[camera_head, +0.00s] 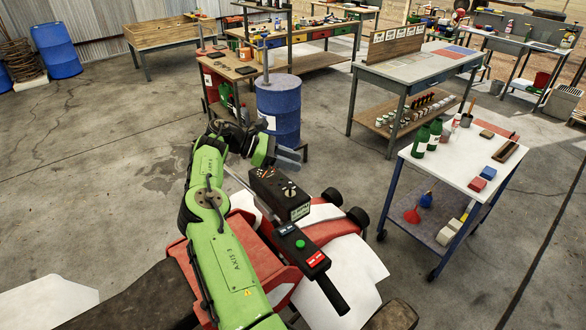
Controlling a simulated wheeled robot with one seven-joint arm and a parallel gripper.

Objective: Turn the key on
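A black control box (276,186) stands on the red machine in the middle of the camera_head view. Small light fittings show on its upper face. A key is too small to tell apart from them. A second black panel (304,250) with a green button and red and blue labels lies just below and to the right of it. My green arm reaches up from the bottom and bends at the wrist. My gripper (287,159) is above and behind the control box, apart from it, pointing right. Its fingers are small and grey, and their opening is unclear.
The blue barrel (279,108) stands close behind my gripper. A white-topped trolley (459,161) with bottles and blocks is to the right. Workbenches, including a grey-topped one (421,68), stand farther back. The concrete floor at left is open.

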